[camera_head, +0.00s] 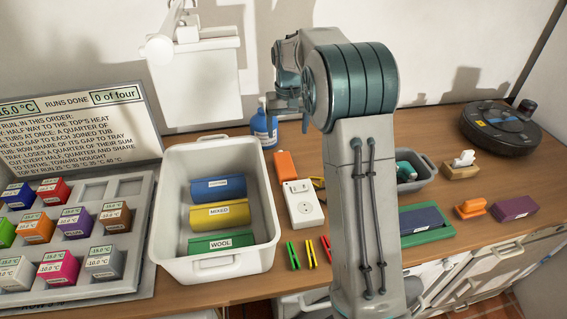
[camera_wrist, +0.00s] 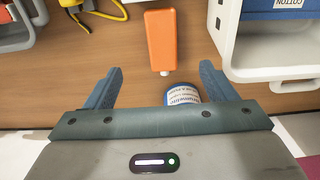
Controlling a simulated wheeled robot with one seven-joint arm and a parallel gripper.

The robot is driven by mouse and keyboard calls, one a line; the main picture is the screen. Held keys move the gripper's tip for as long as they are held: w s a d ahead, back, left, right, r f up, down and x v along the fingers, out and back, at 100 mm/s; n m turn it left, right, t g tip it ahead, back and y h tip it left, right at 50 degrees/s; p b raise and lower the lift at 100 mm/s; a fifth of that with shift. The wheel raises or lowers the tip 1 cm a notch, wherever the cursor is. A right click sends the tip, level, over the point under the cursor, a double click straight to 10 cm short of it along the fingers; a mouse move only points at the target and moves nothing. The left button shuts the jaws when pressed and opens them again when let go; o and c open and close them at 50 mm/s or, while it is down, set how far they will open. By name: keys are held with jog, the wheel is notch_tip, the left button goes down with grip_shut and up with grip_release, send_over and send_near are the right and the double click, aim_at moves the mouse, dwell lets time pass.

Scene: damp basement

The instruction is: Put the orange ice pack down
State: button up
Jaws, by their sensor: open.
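In the wrist view the ice pack (camera_wrist: 160,38) is a flat orange block with a small white cap pointing toward my gripper. My gripper (camera_wrist: 161,70) is open, its two blue-grey fingers wide apart with nothing held between them. The ice pack's body lies beyond the fingertips, its cap roughly between them in the picture. I cannot tell the height of the fingers above the bench. In the head view my arm hides most of the gripper.
A blue bottle (camera_head: 264,125) stands behind the ice pack, close to my gripper in the wrist view (camera_wrist: 181,94). The white bin (camera_head: 222,264) holds labelled rolls. The white box (camera_head: 303,203) and several coloured pegs (camera_head: 309,253) crowd the front. A tray of labelled blocks (camera_head: 146,200) is at left.

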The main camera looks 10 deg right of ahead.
notch_tip(320, 180, down, 3)
jog(key=w, duration=0.3)
jog(key=p, duration=0.2)
send_over(284, 162)
jog(key=f, duration=0.8)
jog(key=shift+d, duration=0.2)
jog(key=shift+a+f+p, duration=0.15)
jog(key=shift+f+p, duration=0.65)
jog(key=shift+f, duration=1.85)
jog(key=c, duration=1.3)
jog(key=shift+r, duration=0.2)
jog(key=r+b, duration=0.2)
jog(key=r, duration=0.2)
jog(key=shift+d, duration=0.2)
jog(key=s+d+r+b, duration=0.2)
jog(key=s+d+r, duration=0.4)
jog(key=d, duration=0.3)
jog(key=shift+s+r+b, duration=0.35)
jog(key=shift+s+b, duration=0.05)
jog(key=shift+s, duration=0.15)
